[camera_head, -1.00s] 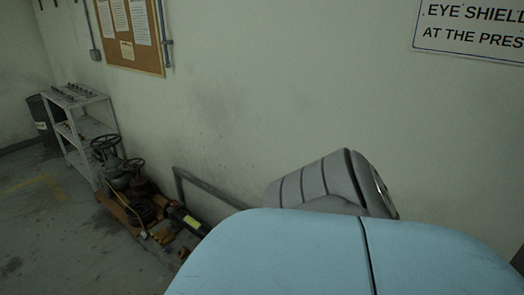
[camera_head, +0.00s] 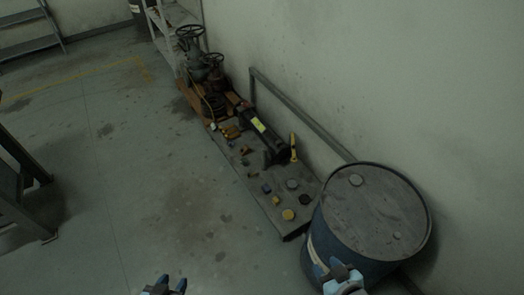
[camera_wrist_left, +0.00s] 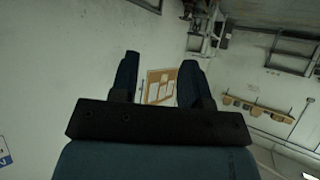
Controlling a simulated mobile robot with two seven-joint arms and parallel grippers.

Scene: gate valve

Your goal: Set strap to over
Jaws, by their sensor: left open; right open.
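A gate valve (camera_head: 190,46) with a handwheel on top stands at the far end of a low grey platform. A second, smaller handwheel valve (camera_head: 213,72) stands beside it. A thin tan line (camera_head: 207,101) runs down by the valves; I cannot tell whether it is the strap. My left gripper (camera_head: 165,287) is at the bottom edge, well short of the platform; it also shows in the left wrist view (camera_wrist_left: 160,82) with its fingers apart and nothing between them. My right gripper (camera_head: 341,279) is at the bottom, in front of the blue drum; its fingers are open.
The low platform (camera_head: 262,209) lies along the wall with several small parts, a black cylinder (camera_head: 262,132) and a yellow tool (camera_head: 294,148) on it. A blue drum (camera_head: 375,212) stands at its near end. Floor to the left is clear up to a dark frame (camera_head: 22,190).

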